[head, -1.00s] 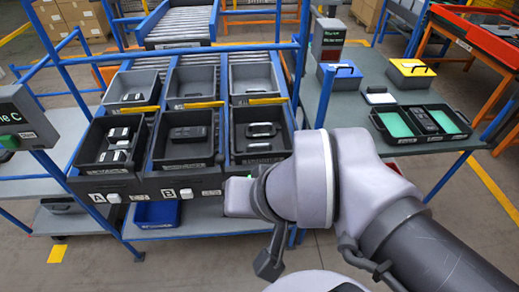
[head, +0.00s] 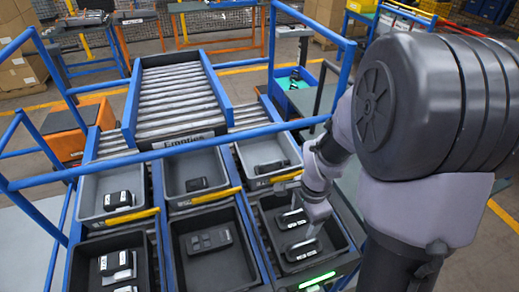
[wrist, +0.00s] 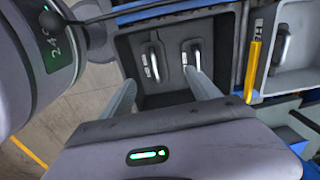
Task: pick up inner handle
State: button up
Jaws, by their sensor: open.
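Two dark handles with silver-grey grips lie in the black front right bin (head: 262,226). In the head view one handle (head: 291,219) is farther back and the other (head: 300,250) is nearer the front. The wrist view shows them as a left handle (wrist: 153,62) and a right handle (wrist: 191,58). My gripper (wrist: 160,78) is open and empty over this bin, its two grey fingers spread toward the handles. The right finger is close to the right handle; I cannot tell whether they touch. In the head view my arm hides part of the bin's right side.
The front middle bin (head: 180,260) holds a dark keypad-like part. The front left bin (head: 90,288) holds black and white parts. Grey bins with yellow-edged fronts stand behind, before a roller conveyor (head: 178,95). Blue frame rails (head: 150,158) cross above.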

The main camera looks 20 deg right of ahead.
jog(key=b, duration=0.3)
send_over(301, 244)
jog(key=shift+m, duration=0.3)
jog(key=f, duration=0.6)
jog(key=shift+s+f, duration=0.25)
jog(key=shift+s, duration=0.05)
jog(key=f, duration=0.2)
jog(key=f+b, duration=0.1)
jog(key=f, duration=0.1)
jog(key=f+b, duration=0.1)
jog(key=f, duration=0.1)
jog(key=shift+w+f, duration=0.1)
jog(key=shift+w, duration=0.2)
notch_tip(301, 244, down, 5)
jog(key=b, duration=0.3)
jog(key=shift+f, duration=0.15)
jog(key=shift+w, duration=0.1)
jog(key=shift+r, duration=0.2)
jog(key=c, duration=1.2)
